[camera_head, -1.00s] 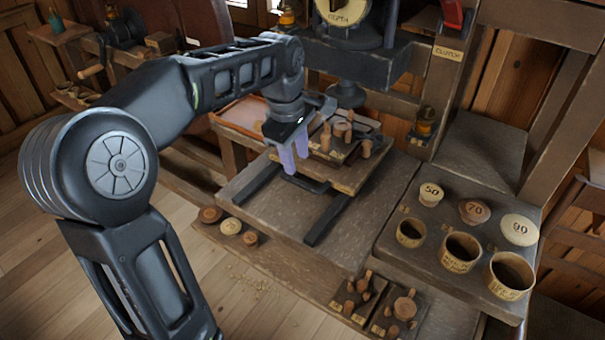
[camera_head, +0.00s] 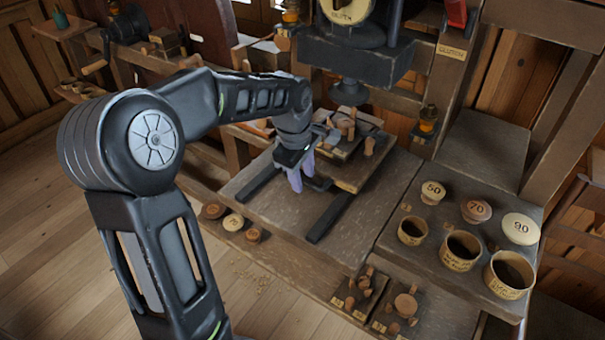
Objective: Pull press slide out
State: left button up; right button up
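The press slide (camera_head: 352,178) is a wooden plate under the press, with a dark handle (camera_head: 320,184) at its front. It sits at the back of two dark rails (camera_head: 330,217) on a wooden bed. My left gripper (camera_head: 301,175) points down with its pale purple fingers at the left part of the handle. The fingers look a little apart, and the arm hides part of the slide's left side. I cannot tell whether they touch the handle. A block with wooden pegs (camera_head: 345,140) stands on the slide. My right gripper is not in view.
The press head (camera_head: 350,90) hangs over the slide. On the right, a bench holds several cups (camera_head: 462,250) and numbered lids (camera_head: 475,211). Small peg trays (camera_head: 402,308) lie at the front, and wooden discs (camera_head: 233,222) at the left. The bed between the rails is clear.

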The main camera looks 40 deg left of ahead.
pick_arm(q)
jog(key=shift+c, duration=0.5)
grip_shut()
dwell(0.8)
